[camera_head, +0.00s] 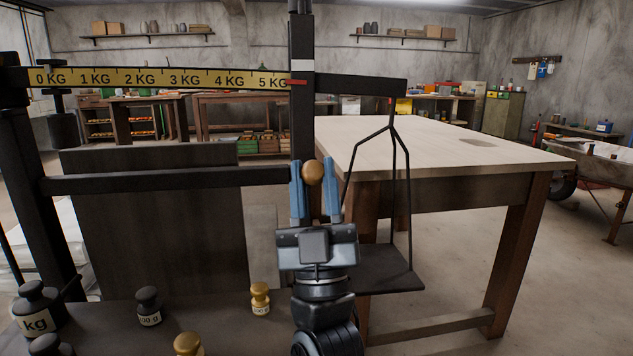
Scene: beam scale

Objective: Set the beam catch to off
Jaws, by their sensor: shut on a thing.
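The beam scale's yellow graduated beam (160,78) runs across the upper left, marked 0 KG to 5 KG. A red marker (297,82) sits at its right end, against the dark upright post (301,125). My gripper (315,188) is in front of the post, with its two blue fingers closed around a round brown knob (313,172), apparently the handle of the beam catch. The rest of the catch is hidden behind my gripper and wrist. A dark pan (390,272) hangs by rods from the beam's right arm.
Several weights stand on the scale's base, including a brass one (260,297) left of my wrist and a dark one (149,306). A wooden table (440,145) stands behind at the right.

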